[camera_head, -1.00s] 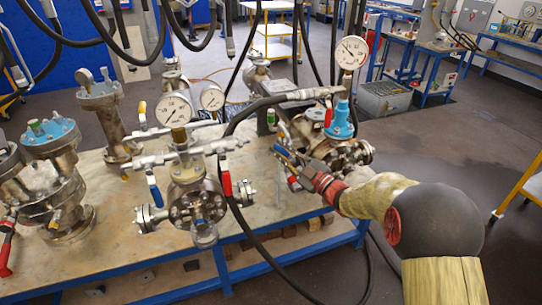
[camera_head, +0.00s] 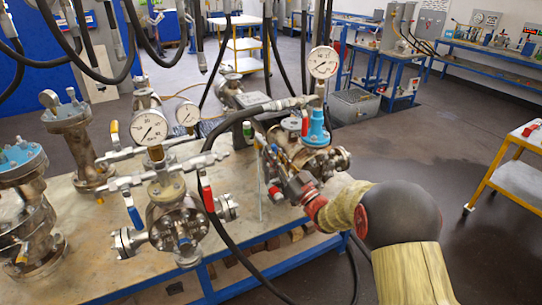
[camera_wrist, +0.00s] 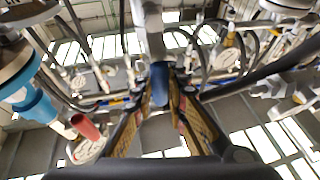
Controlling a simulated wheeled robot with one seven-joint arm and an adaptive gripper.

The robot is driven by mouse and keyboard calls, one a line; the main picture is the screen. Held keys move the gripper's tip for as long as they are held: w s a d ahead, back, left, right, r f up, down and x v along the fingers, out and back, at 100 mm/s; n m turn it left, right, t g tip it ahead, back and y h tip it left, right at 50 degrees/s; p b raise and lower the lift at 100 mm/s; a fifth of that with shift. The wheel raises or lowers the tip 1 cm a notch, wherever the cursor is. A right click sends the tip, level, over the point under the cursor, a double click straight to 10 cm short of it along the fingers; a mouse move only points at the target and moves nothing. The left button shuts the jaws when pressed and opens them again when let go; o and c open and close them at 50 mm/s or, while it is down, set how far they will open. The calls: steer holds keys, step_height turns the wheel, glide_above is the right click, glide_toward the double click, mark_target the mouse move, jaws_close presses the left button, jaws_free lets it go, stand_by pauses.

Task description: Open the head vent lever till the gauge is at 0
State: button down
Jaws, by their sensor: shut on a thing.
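A flanged vessel with a bright blue fitting (camera_head: 317,128) and a small red handle (camera_head: 305,122) stands at the bench's right end. A round white gauge (camera_head: 323,62) rises above it; its dial is too small to read surely. My gripper (camera_head: 268,150) is at the left side of this vessel. In the wrist view, my gripper's fingers (camera_wrist: 162,92) are closed around a blue lever handle (camera_wrist: 159,82). In the head view the fingers largely hide this lever. The red handle (camera_wrist: 85,127) and blue fitting (camera_wrist: 36,108) also show at left in the wrist view.
A middle vessel (camera_head: 172,215) with a gauge (camera_head: 149,127), a blue handle and a red handle (camera_head: 207,195) stands left of my gripper. A black hose (camera_head: 214,222) loops down between the vessels. More vessels stand farther left. Floor right of the bench is open.

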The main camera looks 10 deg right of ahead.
steer(key=shift+d+f+m, duration=0.1)
steer(key=shift+f+m, duration=0.05)
steer(key=shift+m, duration=0.15)
steer(key=c, duration=1.8)
jaws_free()
steer(key=shift+o, duration=0.3)
steer(key=v, duration=1.1)
steer(key=shift+s, duration=0.4)
steer(key=shift+d+f, duration=0.1)
steer(key=shift+f, duration=0.05)
